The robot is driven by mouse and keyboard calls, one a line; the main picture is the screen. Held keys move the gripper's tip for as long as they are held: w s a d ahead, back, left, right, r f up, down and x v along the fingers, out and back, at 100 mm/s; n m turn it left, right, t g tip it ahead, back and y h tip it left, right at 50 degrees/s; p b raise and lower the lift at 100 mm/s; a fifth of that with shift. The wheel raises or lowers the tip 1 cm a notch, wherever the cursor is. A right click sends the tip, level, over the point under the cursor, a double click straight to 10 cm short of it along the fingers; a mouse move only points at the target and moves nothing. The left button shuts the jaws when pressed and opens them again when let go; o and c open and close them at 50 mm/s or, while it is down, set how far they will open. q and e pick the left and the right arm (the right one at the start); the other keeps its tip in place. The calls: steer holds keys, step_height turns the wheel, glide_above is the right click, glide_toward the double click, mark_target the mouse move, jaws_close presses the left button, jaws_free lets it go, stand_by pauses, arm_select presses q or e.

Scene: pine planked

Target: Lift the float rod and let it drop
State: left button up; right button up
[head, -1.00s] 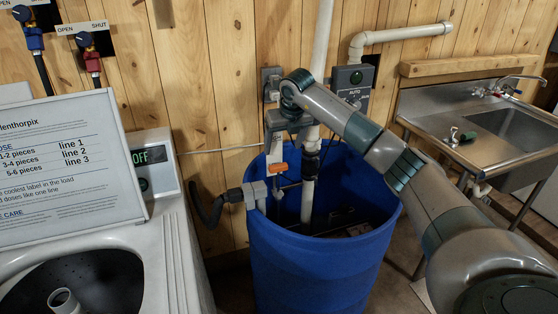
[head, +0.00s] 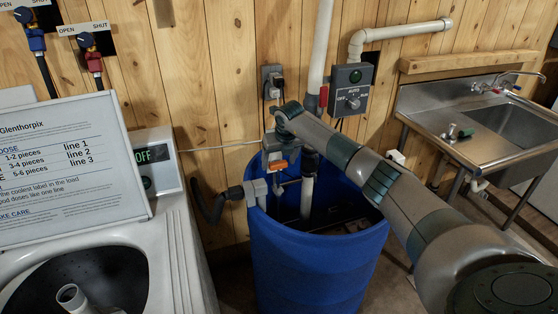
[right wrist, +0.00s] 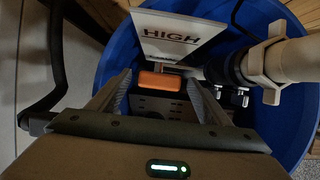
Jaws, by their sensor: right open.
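The orange block (head: 278,165), apparently the grip of the float rod, shows just below my right gripper (head: 275,153), above the left part of the blue barrel's mouth. In the right wrist view the orange block (right wrist: 160,81) lies between the two spread fingers of my right gripper (right wrist: 158,88), near their tips. A gap shows on each side of it, so the fingers look open and not closed on it. A white plate marked HIGH (right wrist: 175,35) stands just behind it. The rod's lower part and any float are hidden. My left gripper is out of view.
The blue barrel (head: 315,262) stands under my right arm, with a white pipe (head: 307,195) rising from it. A control box (head: 350,90) hangs on the plank wall. A washer (head: 175,255) stands left, a steel sink (head: 490,125) right.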

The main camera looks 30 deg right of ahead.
steer(key=c, duration=1.5)
step_height(320, 180, up, 12)
steer(key=p, duration=0.1)
steer(key=shift+p, duration=0.35)
